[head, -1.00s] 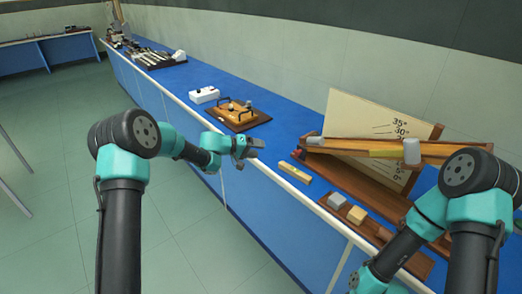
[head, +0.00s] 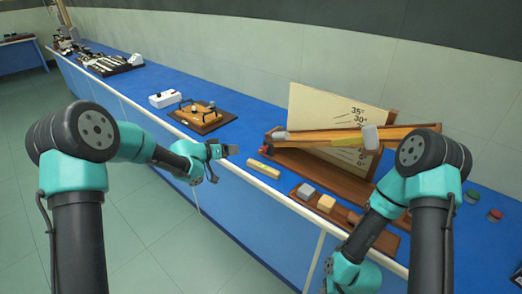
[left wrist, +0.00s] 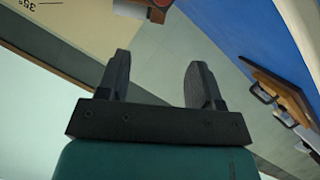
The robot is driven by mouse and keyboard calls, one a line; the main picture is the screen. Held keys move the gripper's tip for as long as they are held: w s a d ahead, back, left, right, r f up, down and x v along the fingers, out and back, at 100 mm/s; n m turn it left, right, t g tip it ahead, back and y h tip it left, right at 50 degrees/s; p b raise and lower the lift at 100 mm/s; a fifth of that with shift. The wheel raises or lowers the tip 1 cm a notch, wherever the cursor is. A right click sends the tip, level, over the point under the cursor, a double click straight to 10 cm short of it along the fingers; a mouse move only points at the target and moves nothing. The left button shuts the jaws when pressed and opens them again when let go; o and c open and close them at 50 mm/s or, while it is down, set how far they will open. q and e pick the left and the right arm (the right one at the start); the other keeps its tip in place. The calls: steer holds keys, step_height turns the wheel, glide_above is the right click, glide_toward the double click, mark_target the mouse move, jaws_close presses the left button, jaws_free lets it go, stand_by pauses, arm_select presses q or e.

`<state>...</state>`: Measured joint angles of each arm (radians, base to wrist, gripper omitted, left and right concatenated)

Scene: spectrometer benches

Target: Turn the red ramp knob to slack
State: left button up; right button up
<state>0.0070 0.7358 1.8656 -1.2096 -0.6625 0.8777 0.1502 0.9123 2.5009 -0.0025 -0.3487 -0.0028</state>
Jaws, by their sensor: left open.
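The inclined-plane ramp (head: 330,136) stands on the blue bench, a wooden beam in front of a cream angle board (head: 325,105). The small red knob (head: 264,149) is at the left end of the ramp, low beside its base. Its setting is too small to read. My left gripper (head: 232,150) is open and empty, left of the knob and apart from it, near the bench's front edge. In the left wrist view its two dark fingers (left wrist: 158,82) are spread with nothing between them. My right gripper is out of view.
A yellow block (head: 263,169) lies on the bench in front of the ramp. A wooden tray (head: 343,221) with small blocks sits nearer the front edge. A wooden apparatus (head: 201,114) and a white box (head: 165,98) stand further left. Clear blue bench lies between them and the ramp.

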mark_target(262, 149)
arm_select(q)
steer(key=shift+s+d+f+m+y, duration=0.2)
steer(key=shift+s+m+y, duration=0.1)
steer(key=shift+s+m, duration=0.4)
steer(key=shift+w, duration=0.1)
steer(key=x, duration=1.7)
steer(key=shift+w+d+r, duration=0.1)
steer(key=shift+w, duration=0.2)
steer(key=c, duration=0.9)
steer(key=shift+n, duration=0.6)
